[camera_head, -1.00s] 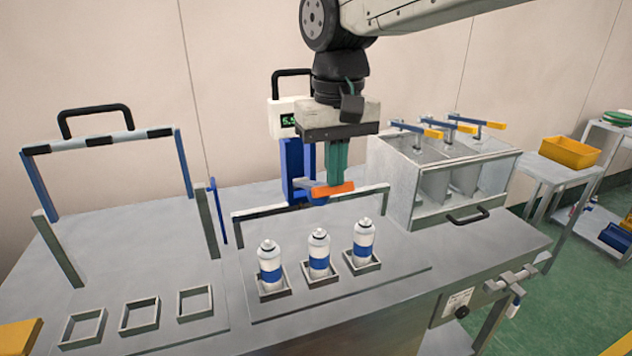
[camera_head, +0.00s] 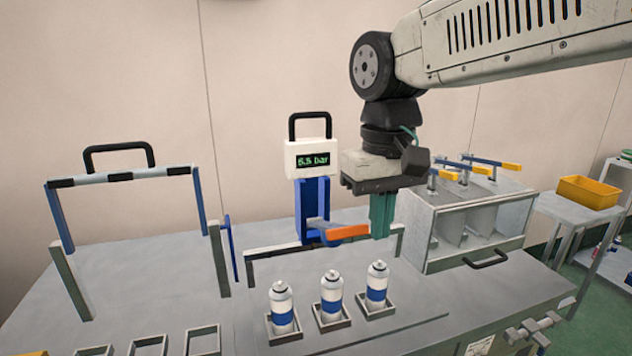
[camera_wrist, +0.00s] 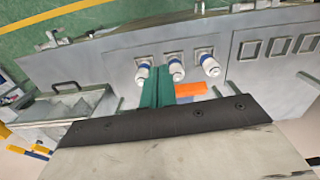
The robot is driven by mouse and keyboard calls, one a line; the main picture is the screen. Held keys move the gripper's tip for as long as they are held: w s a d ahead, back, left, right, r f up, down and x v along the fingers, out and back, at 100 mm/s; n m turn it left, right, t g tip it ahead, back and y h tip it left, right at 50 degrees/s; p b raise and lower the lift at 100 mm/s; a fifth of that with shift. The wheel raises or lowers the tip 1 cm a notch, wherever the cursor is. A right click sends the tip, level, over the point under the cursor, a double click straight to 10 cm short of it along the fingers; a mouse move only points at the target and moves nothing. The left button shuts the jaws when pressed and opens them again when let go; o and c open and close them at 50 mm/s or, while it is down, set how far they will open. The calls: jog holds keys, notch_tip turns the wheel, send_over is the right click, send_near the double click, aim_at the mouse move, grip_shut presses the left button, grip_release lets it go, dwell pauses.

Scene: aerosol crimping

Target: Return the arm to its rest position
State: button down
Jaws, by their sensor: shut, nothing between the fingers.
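My gripper (camera_head: 382,232) hangs over the back of the bench with its green fingers pointing down. The fingers are together and hold nothing. In the wrist view the gripper (camera_wrist: 157,88) shows over the bench, in front of the cans. An orange-ended lever (camera_head: 347,232) on the blue gauge stand is just left of the fingers in the head view. It also shows in the wrist view (camera_wrist: 190,90). Three white and blue aerosol cans (camera_head: 331,290) stand upright in square holders in front of the gripper.
A pressure gauge (camera_head: 311,158) reading 5.5 bar stands behind the lever. A glass-fronted box (camera_head: 475,225) with yellow-ended levers is right of the gripper. A striped frame (camera_head: 123,175) with a black handle stands at left. A yellow bin (camera_head: 588,192) sits on a side table.

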jog(key=s+d+f+m, duration=0.2)
jog(key=s+d+f, duration=0.2)
jog(key=s+d, duration=0.4)
jog(key=s+d+f+m+t, duration=0.1)
jog(key=s+d+f, duration=0.2)
jog(key=s+d, duration=0.4)
jog(key=shift+s+d+f+m+t, duration=0.3)
jog(key=shift+s+d+f+m, duration=0.1)
jog(key=shift+d, duration=0.4)
